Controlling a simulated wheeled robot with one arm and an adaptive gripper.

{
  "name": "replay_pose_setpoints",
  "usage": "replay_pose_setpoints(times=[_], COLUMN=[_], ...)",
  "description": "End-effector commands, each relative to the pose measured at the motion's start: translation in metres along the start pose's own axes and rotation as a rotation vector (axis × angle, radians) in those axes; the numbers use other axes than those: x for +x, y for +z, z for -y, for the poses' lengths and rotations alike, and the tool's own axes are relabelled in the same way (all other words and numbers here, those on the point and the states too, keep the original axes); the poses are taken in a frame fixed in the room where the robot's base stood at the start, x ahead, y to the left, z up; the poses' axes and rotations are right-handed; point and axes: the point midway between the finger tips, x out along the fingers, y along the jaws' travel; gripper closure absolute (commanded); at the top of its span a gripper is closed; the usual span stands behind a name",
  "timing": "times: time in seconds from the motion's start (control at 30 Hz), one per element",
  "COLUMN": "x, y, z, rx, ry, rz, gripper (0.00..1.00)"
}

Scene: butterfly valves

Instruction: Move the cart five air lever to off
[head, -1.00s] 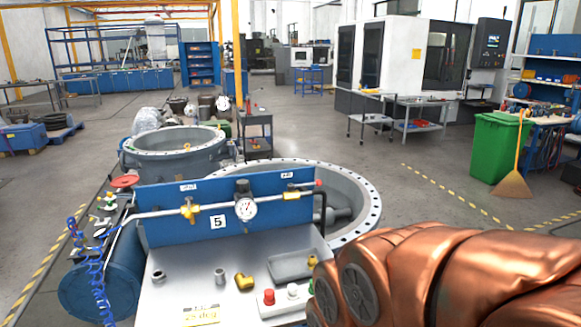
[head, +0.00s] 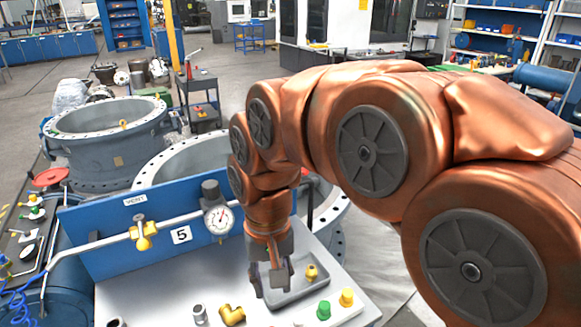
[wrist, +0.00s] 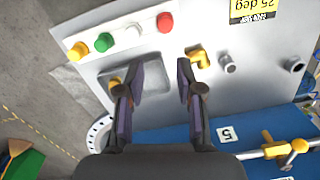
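Cart five's blue panel (head: 110,245) carries the number plate "5" (head: 181,235), a pressure gauge (head: 217,216) and a pipe with a brass valve (head: 143,233) under a label that seems to read VENT. The panel's right part, where the other brass valve showed earlier, is hidden behind my arm, so I cannot see that lever now. My gripper (head: 270,278) points down over the grey tray (head: 318,288) on the cart top. In the wrist view my gripper (wrist: 162,90) is open, with nothing between its fingers. The plate "5" (wrist: 227,134) and a brass valve (wrist: 276,150) show lower right there.
A brass fitting (head: 311,272) lies in the tray. Green (head: 323,310) and yellow (head: 347,297) buttons stand at its front; white (wrist: 132,31) and red (wrist: 165,22) ones show in the wrist view. A brass elbow (head: 231,315) sits beside the tray. Large flanged housings (head: 108,150) stand behind.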

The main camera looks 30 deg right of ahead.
Motion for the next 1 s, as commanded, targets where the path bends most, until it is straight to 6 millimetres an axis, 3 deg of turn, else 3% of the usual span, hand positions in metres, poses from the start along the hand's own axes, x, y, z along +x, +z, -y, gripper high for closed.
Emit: replay_pose_setpoints(times=[0.1, 0.27, 0.6, 0.8, 1.0], x=[-0.023, -0.051, -0.095, -0.111, -0.118], y=[-0.045, -0.101, -0.213, -0.263, -0.289], z=[0.002, -0.005, -0.051, -0.091, -0.12], rx=[0.138, 0.341, 0.822, 1.1, 1.274], ry=[-0.023, -0.056, -0.135, -0.179, -0.206], rz=[-0.031, -0.07, -0.133, -0.163, -0.182], gripper=[0.64, 0.64, 0.64, 0.64, 0.64])
